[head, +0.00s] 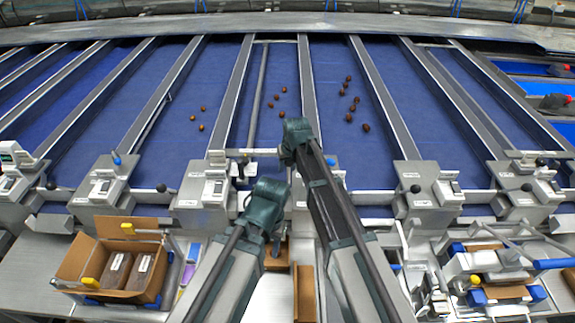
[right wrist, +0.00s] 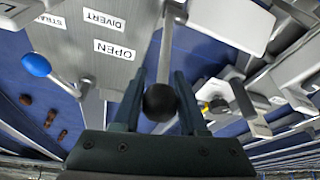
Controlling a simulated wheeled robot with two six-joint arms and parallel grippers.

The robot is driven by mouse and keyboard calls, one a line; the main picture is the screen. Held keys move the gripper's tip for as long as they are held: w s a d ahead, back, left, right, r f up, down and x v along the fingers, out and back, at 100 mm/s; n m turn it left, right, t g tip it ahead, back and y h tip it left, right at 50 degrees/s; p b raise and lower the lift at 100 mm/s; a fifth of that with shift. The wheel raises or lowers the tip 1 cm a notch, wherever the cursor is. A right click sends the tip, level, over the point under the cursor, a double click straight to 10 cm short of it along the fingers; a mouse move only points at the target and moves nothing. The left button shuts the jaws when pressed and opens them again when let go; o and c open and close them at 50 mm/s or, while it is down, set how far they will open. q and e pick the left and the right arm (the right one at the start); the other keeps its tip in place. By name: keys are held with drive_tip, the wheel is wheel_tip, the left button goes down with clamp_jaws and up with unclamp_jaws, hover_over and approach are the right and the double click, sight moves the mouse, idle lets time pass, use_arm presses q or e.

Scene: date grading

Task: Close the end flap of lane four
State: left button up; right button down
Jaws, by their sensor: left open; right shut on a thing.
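In the head view my right gripper (head: 293,142) is at the front end of a middle blue lane (head: 270,110). In the right wrist view the right gripper (right wrist: 160,98) is shut on a black ball knob (right wrist: 159,102) at the end of a grey metal lever (right wrist: 166,45). In the head view the gripper hides this knob. A metal plate (right wrist: 100,62) beside the lever bears the labels DIVERT and OPEN. A thin bar (head: 253,152) crosses that lane's front end. My left gripper (head: 262,203) is open, lower and nearer. No lane number is readable.
Dark dates (head: 352,100) lie on the lanes. Metal control boxes (head: 203,188) with levers stand between lane ends, one with a blue knob (head: 116,157). An open cardboard box (head: 78,262) is at the lower left. A blue-and-white device (head: 485,263) stands at the lower right.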

drive_tip(key=s+t+b, duration=0.1)
drive_tip(key=s, duration=0.1)
drive_tip(key=shift+s+d+t, duration=0.1)
drive_tip(key=shift+s+t, duration=0.25)
drive_tip(key=shift+t, duration=0.05)
drive_tip(key=shift+s+t+b, duration=0.9)
drive_tip(key=shift+s+b, duration=0.15)
drive_tip(key=shift+s, duration=0.4)
drive_tip(key=shift+s+t+b, duration=0.9)
drive_tip(key=shift+s+b, duration=0.15)
drive_tip(key=shift+s, duration=0.45)
drive_tip(key=shift+c, duration=2.3)
unclamp_jaws()
drive_tip(key=shift+s+r, duration=0.1)
drive_tip(key=shift+r, duration=0.05)
